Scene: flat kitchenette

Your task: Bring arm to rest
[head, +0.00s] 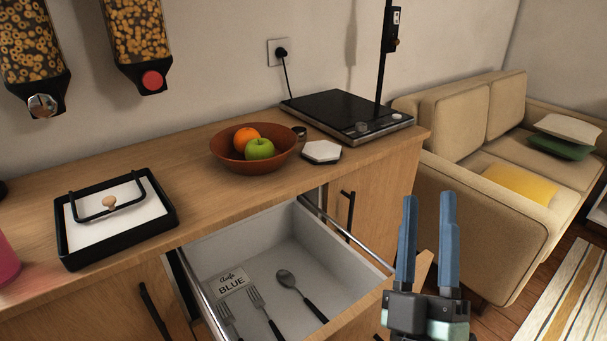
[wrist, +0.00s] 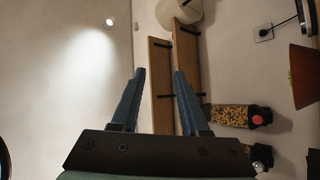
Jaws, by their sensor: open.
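My gripper (head: 427,238) is raised at the lower right of the head view, in front of the counter and beside the open drawer (head: 345,247). Its two blue fingers point up, stand apart and have nothing between them. In the wrist view my gripper (wrist: 158,85) is also open and empty, with wall and shelves beyond it. The drawer holds forks (head: 262,307), a spoon (head: 290,285) and a card reading "BLUE" (head: 231,282).
The wooden counter (head: 205,190) bears a bowl (head: 225,160) with an orange and a green apple, a black-rimmed tray (head: 165,225) and a cooktop (head: 335,108). Cereal dispensers (head: 140,35) hang on the wall. A beige sofa (head: 425,165) stands at the right.

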